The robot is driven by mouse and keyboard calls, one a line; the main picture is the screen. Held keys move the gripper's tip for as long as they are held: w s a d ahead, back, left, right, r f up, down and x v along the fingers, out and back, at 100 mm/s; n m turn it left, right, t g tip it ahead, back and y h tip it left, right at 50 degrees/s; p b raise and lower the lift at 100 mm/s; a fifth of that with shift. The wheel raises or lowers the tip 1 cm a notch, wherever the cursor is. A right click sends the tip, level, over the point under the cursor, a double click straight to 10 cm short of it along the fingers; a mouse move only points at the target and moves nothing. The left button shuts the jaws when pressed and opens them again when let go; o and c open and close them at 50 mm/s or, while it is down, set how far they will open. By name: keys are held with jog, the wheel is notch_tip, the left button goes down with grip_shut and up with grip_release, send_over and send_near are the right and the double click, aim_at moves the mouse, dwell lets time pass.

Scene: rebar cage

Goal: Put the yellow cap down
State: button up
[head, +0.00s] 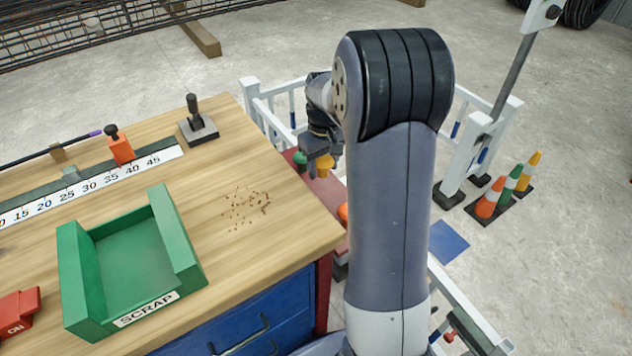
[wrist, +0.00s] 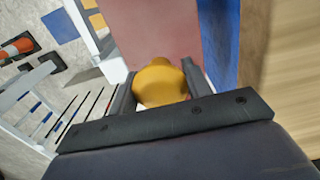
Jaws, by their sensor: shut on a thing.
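The yellow cap (wrist: 160,84) is rounded and sits between the two fingers of my gripper (wrist: 157,85) in the wrist view. In the head view the yellow cap (head: 325,162) shows at the end of my gripper (head: 322,158), just past the right edge of the wooden workbench. My gripper is shut on the cap. A reddish surface (wrist: 160,30) lies beyond the cap in the wrist view. I cannot tell how far above it the cap is. My arm hides part of this area in the head view.
A green cap (head: 300,160) is beside the gripper. The workbench (head: 230,165) carries a green scrap tray (head: 185,240), a ruler stop (head: 121,148) and a lever (head: 197,125).

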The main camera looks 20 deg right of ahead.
aim_at(323, 158)
notch_tip(323, 158, down, 7)
jog(key=shift+f+b, duration=0.15)
jog(key=shift+b, duration=0.35)
jog(key=shift+f, duration=0.15)
jog(key=o, duration=0.9)
jog(key=shift+o, duration=0.2)
notch_tip(323, 158, up, 12)
jog(key=shift+r+p, duration=0.2)
jog(key=shift+p, duration=0.8)
